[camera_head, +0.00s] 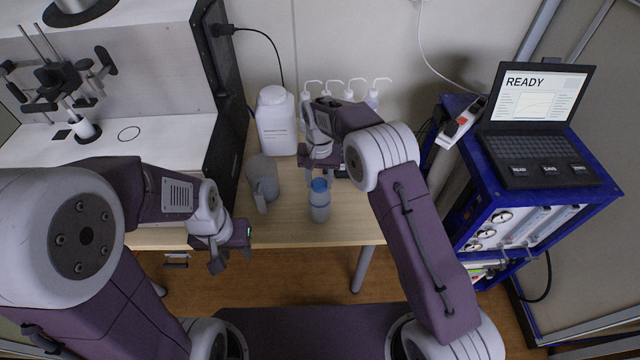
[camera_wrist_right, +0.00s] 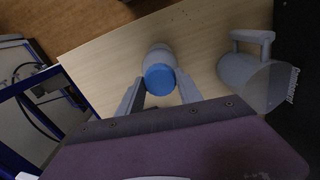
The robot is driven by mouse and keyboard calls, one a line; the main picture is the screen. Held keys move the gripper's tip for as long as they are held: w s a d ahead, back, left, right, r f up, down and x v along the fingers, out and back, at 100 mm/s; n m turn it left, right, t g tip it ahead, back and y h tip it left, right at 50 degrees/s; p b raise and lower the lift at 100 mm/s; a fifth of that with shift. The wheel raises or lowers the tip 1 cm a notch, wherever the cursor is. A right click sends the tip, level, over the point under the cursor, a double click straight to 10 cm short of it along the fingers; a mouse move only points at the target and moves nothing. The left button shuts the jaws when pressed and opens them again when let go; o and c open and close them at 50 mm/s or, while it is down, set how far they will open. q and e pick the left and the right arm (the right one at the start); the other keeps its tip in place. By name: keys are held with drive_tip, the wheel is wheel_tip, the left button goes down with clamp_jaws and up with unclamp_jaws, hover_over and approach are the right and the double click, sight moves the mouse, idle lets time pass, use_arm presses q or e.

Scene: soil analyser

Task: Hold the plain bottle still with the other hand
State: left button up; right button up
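A small translucent bottle with a blue cap (camera_head: 320,203) stands upright on the wooden table near its front edge. It also shows in the right wrist view (camera_wrist_right: 159,58), with its cap towards the camera. My right gripper (camera_head: 321,176) is open just behind and above the bottle. In the right wrist view its two fingers (camera_wrist_right: 159,92) lie either side of the cap, with small gaps visible. My left gripper (camera_head: 232,262) is empty and open, low at the table's front edge, left of the bottle and well apart from it.
A grey jug with a handle (camera_head: 262,178) stands left of the bottle. A large white canister (camera_head: 276,125) and several wash bottles (camera_head: 372,98) stand behind. A black-sided machine (camera_head: 222,120) bounds the left; a blue-framed rack with a laptop (camera_head: 540,110) stands right. Table front right is clear.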

sight(319, 182)
drive_tip(key=o, duration=1)
wheel_tip(319, 182, up, 9)
drive_tip(key=shift+r, duration=0.1)
